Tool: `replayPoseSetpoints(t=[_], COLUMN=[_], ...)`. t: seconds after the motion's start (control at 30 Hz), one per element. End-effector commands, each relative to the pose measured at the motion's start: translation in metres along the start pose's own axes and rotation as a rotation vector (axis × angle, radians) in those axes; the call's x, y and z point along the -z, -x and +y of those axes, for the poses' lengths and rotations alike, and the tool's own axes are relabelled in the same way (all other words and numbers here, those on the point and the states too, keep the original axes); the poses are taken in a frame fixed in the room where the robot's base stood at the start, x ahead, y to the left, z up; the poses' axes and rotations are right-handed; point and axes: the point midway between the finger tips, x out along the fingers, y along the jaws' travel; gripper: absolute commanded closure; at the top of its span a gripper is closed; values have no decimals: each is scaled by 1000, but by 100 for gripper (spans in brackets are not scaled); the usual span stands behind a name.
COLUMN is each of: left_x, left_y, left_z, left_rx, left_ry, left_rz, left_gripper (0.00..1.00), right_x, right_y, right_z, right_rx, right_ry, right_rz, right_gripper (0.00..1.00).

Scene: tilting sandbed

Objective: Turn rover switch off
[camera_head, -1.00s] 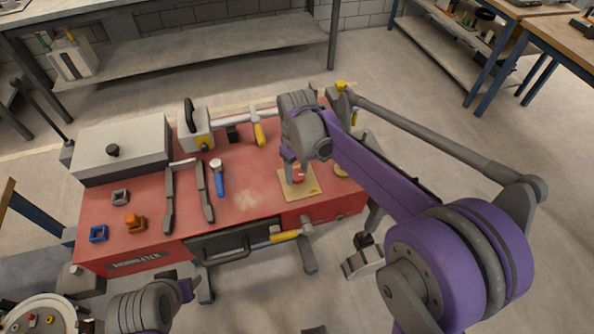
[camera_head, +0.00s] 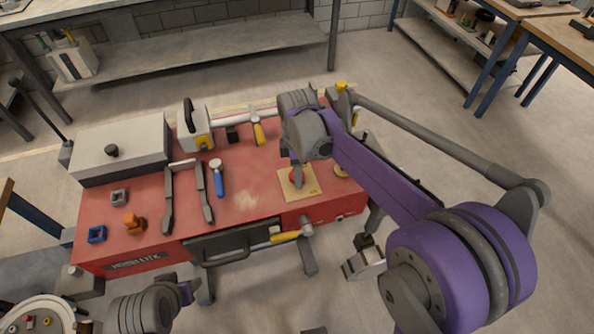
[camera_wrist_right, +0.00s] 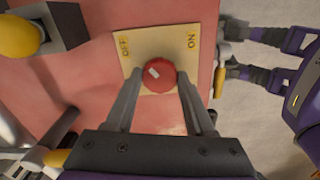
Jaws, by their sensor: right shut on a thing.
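The rover switch is a round red knob (camera_wrist_right: 158,78) with a white mark, set on a tan plate (camera_wrist_right: 203,33) lettered OFF at left and ON at right in the right wrist view. The white mark lies on the knob's upper-left side, toward OFF. My right gripper (camera_head: 297,181) is shut on the knob, a finger on each side of it. In the head view the plate (camera_head: 312,189) shows on the red bench, and my fingers hide most of the knob. My left gripper (camera_head: 184,291) is at the lower left, away from the switch; its fingertips are unclear.
The red bench (camera_head: 245,200) also holds a grey box (camera_head: 120,150), a dark two-pronged tool (camera_head: 169,200), a blue-handled tool (camera_head: 217,183) and an orange part (camera_head: 133,222). A yellow-tipped lever (camera_head: 285,237) sticks out in front.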

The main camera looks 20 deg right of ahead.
Motion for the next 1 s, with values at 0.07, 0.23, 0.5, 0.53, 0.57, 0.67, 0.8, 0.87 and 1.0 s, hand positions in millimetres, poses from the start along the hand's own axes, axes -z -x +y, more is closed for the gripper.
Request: replayPoseSetpoints(t=[0.07, 0.23, 0.5, 0.53, 0.57, 0.67, 0.8, 0.87, 1.0], left_x=[0, 0, -1, -1, -1, -1, -1, -1, -1], left_y=[0, -1, -1, -1, -1, -1, -1, -1, -1], left_z=[0, 0, 0, 0, 0, 0, 0, 0, 0], left_rx=[0, 0, 0, 0, 0, 0, 0, 0, 0], left_ry=[0, 0, 0, 0, 0, 0, 0, 0, 0], left_rz=[0, 0, 0, 0, 0, 0, 0, 0, 0], left_gripper=[50, 50, 50, 50, 50, 50, 50, 50, 50], right_x=[0, 0, 0, 0, 0, 0, 0, 0, 0], right_y=[0, 0, 1, 1, 1, 1, 1, 1, 1], right_z=[0, 0, 0, 0, 0, 0, 0, 0, 0], right_rx=[-1, -1, -1, -1, -1, -1, -1, -1, -1], right_ry=[50, 133, 197, 200, 202, 205, 205, 205, 205], right_rz=[0, 0, 0, 0, 0, 0, 0, 0, 0], right_gripper=[100, 100, 100, 100, 100, 100, 100, 100, 37])
